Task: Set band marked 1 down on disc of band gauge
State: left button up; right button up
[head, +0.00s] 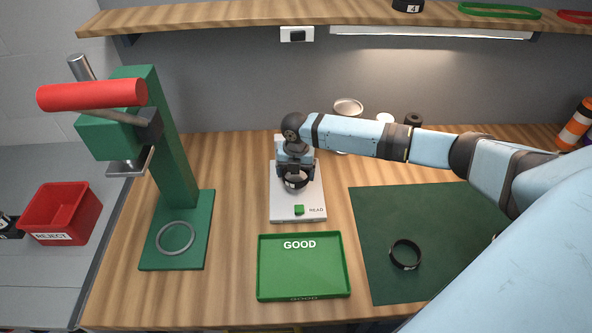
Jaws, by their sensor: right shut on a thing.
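The band gauge (283,212) is a pale box with a green button beside the word READ, standing mid-table. My right gripper (294,175) reaches over it from the right and points down at its upper part. It is shut on a black band (296,184), which has a pale mark too small to read. The gripper and band hide most of the gauge disc. I cannot tell whether the band touches the disc or hangs just above it. My left gripper is not in view.
A green GOOD tray (301,270) lies in front of the gauge. A dark green mat (450,220) with another black band (405,265) lies right. A green press (178,150) stands left. A red REJECT bin (62,205) sits farther left. A shelf (200,21) runs above.

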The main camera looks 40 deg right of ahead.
jog(key=shift+f, duration=0.6)
jog(key=o, duration=0.7)
jog(key=shift+r, duration=0.1)
notch_tip(320, 180, up, 14)
jog(key=shift+f+b, duration=0.1)
jog(key=shift+b, duration=0.75)
